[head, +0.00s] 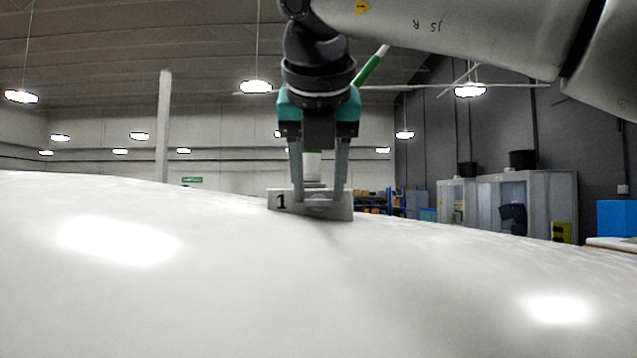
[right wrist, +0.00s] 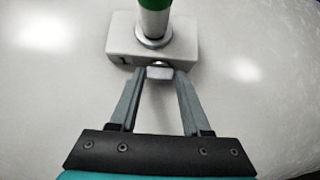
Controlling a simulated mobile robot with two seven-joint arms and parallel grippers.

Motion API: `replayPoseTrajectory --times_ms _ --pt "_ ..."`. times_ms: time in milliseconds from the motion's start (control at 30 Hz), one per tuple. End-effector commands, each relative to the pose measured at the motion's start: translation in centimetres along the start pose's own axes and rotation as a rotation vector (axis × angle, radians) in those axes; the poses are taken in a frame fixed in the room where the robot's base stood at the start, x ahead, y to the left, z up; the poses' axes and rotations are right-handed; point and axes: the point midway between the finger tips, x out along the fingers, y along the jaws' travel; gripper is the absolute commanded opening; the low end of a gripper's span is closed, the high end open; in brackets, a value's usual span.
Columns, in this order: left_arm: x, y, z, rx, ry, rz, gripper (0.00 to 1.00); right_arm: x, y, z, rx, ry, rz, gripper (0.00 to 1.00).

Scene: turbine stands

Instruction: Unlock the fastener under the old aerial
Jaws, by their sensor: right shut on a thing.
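The old aerial's grey base block (head: 280,201), marked "1", sits on the curved white surface. In the right wrist view the base (right wrist: 121,42) carries the aerial's silver and green rod (right wrist: 155,22). A green and white part of the rod (head: 370,68) shows behind my gripper in the head view. A small pale fastener (right wrist: 159,73) sticks out below the near side of the base. My right gripper (head: 319,199) points down at the base, its fingertips (right wrist: 160,76) shut on the fastener. My left gripper is not in view.
The broad, glossy white surface (head: 300,290) curves down to the right and is clear around the base. Beyond it are grey cabinets (head: 525,200), blue shelving (head: 390,203) and a blue box (head: 618,218) in the hall.

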Motion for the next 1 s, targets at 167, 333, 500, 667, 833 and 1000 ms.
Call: replayPoseTrajectory --times_ms 167,333,500,667,833,1000 --pt "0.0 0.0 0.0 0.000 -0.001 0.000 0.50 0.0 0.0 0.0 0.001 0.000 0.000 0.14" --pt "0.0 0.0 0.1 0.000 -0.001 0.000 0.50 0.0 0.0 0.0 0.001 0.000 0.000 0.00" --pt "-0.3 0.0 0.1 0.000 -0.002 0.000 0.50 -0.1 0.1 0.1 -0.021 0.000 -0.020 0.00" --pt "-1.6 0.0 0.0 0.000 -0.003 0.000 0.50 -0.1 0.7 0.1 -0.142 0.001 -0.138 0.00" --pt "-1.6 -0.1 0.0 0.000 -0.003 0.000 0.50 0.1 1.1 -0.2 -0.273 0.001 -0.272 0.00" --pt "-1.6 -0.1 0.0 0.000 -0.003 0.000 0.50 0.2 1.2 -0.2 -0.345 0.000 -0.345 0.00"
